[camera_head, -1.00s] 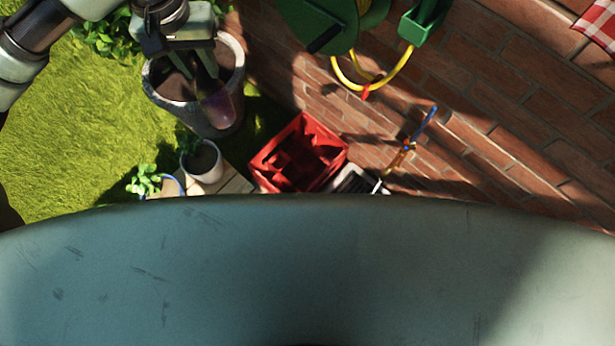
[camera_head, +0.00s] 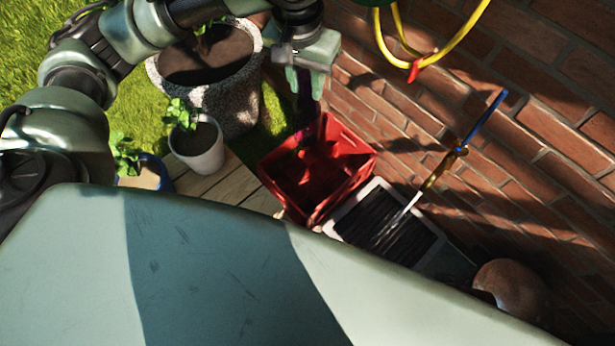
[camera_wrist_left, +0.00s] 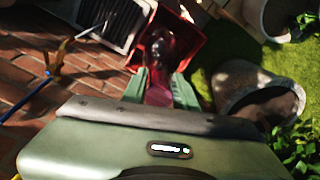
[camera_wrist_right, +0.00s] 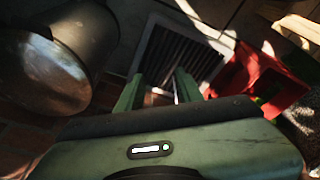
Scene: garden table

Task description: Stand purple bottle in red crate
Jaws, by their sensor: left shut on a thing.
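My left gripper (camera_head: 305,80) is over the crate's far left part, shut on the purple bottle (camera_head: 304,112). In the left wrist view the dark, glossy purple bottle (camera_wrist_left: 160,58) sits between the fingers of the left gripper (camera_wrist_left: 158,90), with the crate (camera_wrist_left: 190,48) behind it. I cannot tell whether the bottle's lower end is inside the crate. In the right wrist view my right gripper (camera_wrist_right: 158,88) is open and empty, with the crate (camera_wrist_right: 262,80) to its right.
A pale-framed dark grate (camera_head: 385,225) lies right of the crate, with a blue-handled tool (camera_head: 455,150) across it. A white pot (camera_head: 200,150) and a large stone planter (camera_head: 235,100) stand left. Brickwork (camera_head: 540,190) runs along the right. A rounded pot (camera_head: 512,287) sits lower right.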

